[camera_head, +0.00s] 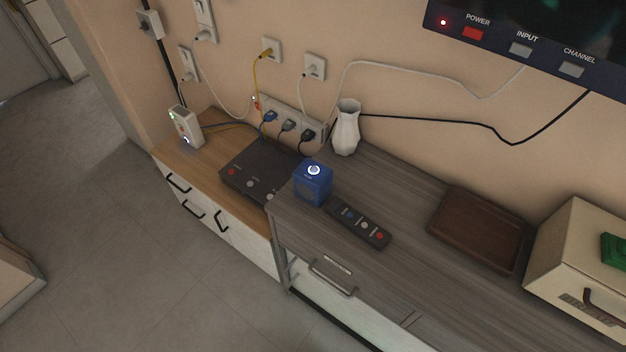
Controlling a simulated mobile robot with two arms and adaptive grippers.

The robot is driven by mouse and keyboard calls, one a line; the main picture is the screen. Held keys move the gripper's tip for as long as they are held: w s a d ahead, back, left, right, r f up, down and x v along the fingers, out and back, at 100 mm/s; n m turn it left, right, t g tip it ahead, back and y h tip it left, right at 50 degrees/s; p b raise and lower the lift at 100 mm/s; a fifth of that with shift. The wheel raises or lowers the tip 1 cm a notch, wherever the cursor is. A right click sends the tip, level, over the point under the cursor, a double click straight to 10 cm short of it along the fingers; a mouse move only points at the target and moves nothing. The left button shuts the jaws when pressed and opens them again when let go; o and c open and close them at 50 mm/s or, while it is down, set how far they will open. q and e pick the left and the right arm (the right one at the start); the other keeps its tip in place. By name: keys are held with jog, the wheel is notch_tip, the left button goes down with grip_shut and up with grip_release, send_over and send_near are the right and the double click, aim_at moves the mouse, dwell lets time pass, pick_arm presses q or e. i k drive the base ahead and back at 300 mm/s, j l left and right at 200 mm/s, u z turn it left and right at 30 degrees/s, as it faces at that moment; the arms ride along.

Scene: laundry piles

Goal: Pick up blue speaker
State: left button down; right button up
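The blue speaker (312,185) is a small cube with a glowing white ring on its top. It stands upright near the left end of the grey wooden cabinet top (395,188). A dark remote control (360,224) lies just to its right and nearer the front edge. Neither of my grippers shows in the head view.
A white vase (346,128) stands behind the speaker by the wall. A black box (262,170) sits on the lower wooden cabinet to the left. A brown tray (479,228) and a cream box (583,262) stand to the right. Grey floor (120,240) is clear.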

aim_at(314, 189)
jog(key=i+j+z, duration=0.15)
jog(key=j+z, duration=0.2)
jog(key=j, duration=0.45)
jog(key=j+z, duration=0.3)
jog(key=j, duration=0.5)
jog(key=i, duration=0.05)
